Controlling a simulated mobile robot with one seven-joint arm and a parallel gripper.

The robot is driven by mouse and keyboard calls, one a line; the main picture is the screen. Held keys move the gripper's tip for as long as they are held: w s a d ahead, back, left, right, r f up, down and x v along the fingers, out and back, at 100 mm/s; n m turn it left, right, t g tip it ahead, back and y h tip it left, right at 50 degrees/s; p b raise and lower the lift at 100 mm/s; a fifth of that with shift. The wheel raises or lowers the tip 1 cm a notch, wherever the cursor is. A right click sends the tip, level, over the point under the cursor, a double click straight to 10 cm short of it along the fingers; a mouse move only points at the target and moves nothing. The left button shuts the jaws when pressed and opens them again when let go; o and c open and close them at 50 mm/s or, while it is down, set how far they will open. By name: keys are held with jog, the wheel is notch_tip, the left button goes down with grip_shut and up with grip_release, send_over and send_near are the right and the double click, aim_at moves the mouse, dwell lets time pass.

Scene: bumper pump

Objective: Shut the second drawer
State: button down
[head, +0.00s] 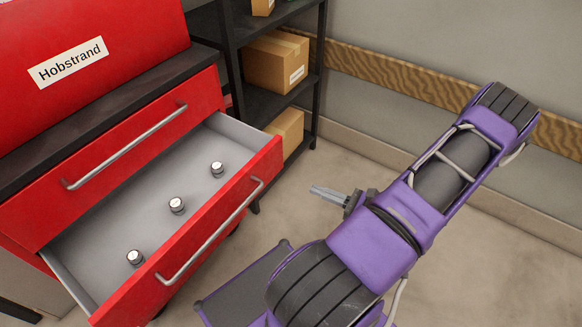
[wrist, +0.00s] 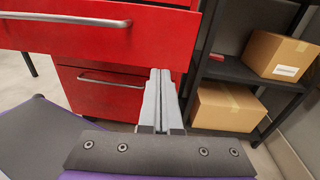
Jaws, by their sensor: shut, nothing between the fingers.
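The red tool cabinet stands at the left in the head view. Its second drawer (head: 212,240) is pulled well out, below a closed top drawer (head: 110,150). The open drawer has a grey inside and a long metal handle (head: 210,232). In the wrist view the open drawer's red front (wrist: 110,45) fills the upper left, with its handle (wrist: 65,19) near the top. My gripper (head: 318,191) is shut and empty. It is to the right of the drawer front and apart from it in the head view. In the wrist view the closed fingers (wrist: 160,76) overlap the drawer front's lower right.
Three small metal pieces (head: 177,205) stand in the open drawer. A black shelf (head: 262,104) with cardboard boxes (head: 277,62) stands behind the cabinet, near the wall. A lower red drawer (wrist: 100,95) is closed. Floor (head: 330,150) between shelf and arm is clear.

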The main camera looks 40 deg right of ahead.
aim_at(273, 164)
jog(key=shift+m+t+h, duration=0.6)
jog(key=x, duration=0.9)
jog(key=d+b+x, duration=0.1)
jog(key=x, duration=0.3)
jog(key=shift+w, duration=0.3)
